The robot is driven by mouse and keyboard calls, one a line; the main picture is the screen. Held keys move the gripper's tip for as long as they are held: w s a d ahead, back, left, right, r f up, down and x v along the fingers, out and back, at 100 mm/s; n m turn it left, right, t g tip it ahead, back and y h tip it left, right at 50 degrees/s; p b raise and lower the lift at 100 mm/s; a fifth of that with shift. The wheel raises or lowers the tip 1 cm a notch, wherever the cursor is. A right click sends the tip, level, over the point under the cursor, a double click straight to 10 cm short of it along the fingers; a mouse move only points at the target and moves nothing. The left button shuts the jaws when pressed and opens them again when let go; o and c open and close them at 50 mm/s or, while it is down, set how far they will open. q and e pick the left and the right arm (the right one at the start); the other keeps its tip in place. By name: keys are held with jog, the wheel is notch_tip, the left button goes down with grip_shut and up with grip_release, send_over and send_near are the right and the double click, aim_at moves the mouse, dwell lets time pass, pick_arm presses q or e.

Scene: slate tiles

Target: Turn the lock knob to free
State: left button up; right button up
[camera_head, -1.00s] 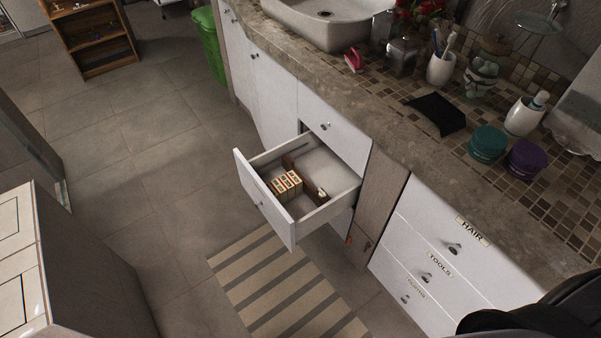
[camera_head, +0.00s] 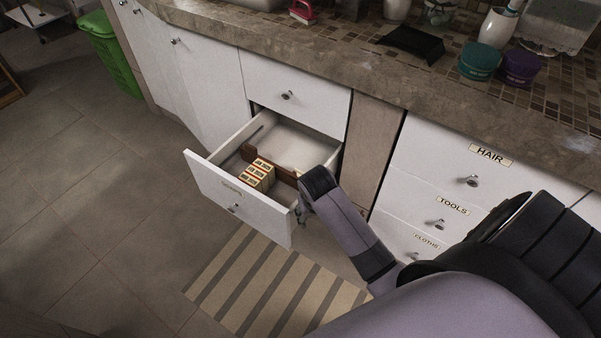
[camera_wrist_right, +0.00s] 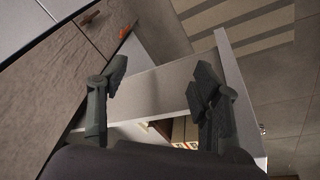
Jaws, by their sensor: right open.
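A small orange knob (camera_wrist_right: 125,31) shows at the top of the right wrist view, beside the edge of the wooden panel. In the head view my right arm reaches to the drawer's right side and hides the lower panel. My left gripper is not in view.
The open white drawer (camera_head: 214,186) holds a brown divider (camera_head: 285,174) and several small boxes (camera_head: 260,176). Labelled drawers (camera_head: 440,170) stand to the right, under the stone counter (camera_head: 330,60). A striped mat (camera_head: 265,285) lies on the floor below.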

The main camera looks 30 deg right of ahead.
jog(key=w+d+r+m, duration=0.2)
jog(key=w+r, duration=0.1)
jog(key=w, duration=0.1)
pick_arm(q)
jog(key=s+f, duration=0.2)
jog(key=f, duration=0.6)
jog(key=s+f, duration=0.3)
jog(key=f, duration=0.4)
pick_arm(e)
notch_tip(320, 180, up, 11)
jog(key=m+g+y, duration=0.2)
jog(key=m, duration=0.6)
send_over(300, 171)
notch_tip(300, 171, down, 9)
jog(key=b, duration=0.3)
notch_tip(300, 171, down, 8)
jog(key=b, duration=0.2)
jog(key=shift+r+b, duration=0.2)
jog(key=shift+b, duration=0.15)
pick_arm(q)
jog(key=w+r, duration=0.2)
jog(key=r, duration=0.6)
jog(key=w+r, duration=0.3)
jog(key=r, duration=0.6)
pick_arm(e)
jog(key=shift+f, duration=0.25)
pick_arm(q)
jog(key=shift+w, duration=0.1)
pick_arm(e)
jog(key=shift+c, duration=0.3)
